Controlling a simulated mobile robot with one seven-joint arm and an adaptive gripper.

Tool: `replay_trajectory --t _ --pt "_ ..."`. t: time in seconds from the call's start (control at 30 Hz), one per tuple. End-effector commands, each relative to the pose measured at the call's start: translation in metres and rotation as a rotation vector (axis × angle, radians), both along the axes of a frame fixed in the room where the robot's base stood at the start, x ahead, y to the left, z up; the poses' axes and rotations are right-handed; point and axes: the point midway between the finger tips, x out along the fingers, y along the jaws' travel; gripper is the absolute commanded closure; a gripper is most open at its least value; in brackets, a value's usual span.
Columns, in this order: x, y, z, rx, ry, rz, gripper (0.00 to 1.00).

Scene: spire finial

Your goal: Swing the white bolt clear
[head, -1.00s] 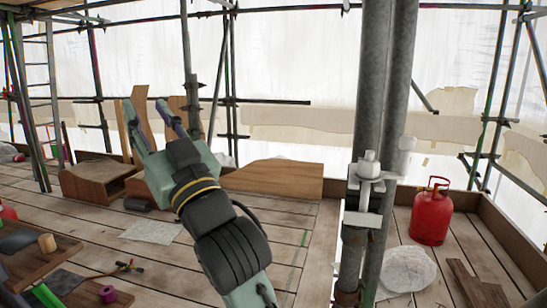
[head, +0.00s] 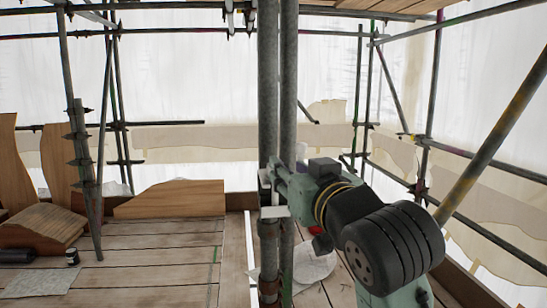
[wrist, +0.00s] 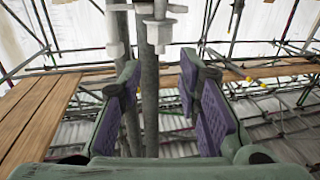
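A white coupler with its white bolt (wrist: 158,32) is clamped on two grey upright tubes (head: 268,90). In the wrist view it hangs at the top centre, with a second white cylindrical piece (wrist: 114,38) to its left. In the head view my gripper (head: 278,182) is at the tubes and hides most of the coupler; a white plate (head: 273,212) shows below it. In the wrist view my gripper (wrist: 160,78) is open, purple pads apart, with nothing between them but the tubes behind. The white parts appear beyond the fingertips; I cannot tell any contact.
A white sack (head: 314,262) lies on the boards behind my arm, with a bit of red cylinder (head: 316,230) beside it. Wooden panels (head: 170,199) stand at left. A diagonal scaffold tube (head: 495,125) crosses at right.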

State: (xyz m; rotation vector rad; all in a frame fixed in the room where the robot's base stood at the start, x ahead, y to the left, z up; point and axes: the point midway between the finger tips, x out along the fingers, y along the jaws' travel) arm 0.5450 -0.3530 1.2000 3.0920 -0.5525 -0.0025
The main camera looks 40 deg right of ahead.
Motion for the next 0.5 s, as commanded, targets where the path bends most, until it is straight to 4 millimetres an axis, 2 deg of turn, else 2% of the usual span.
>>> replay_trajectory --t 0.1,0.3,0.5 --pt "0.023 -0.009 0.002 0.003 0.003 0.001 0.69" --pt "0.057 -0.021 0.001 0.002 0.002 0.0 0.69" --pt "0.075 -0.028 0.001 0.0 0.0 0.0 0.69"
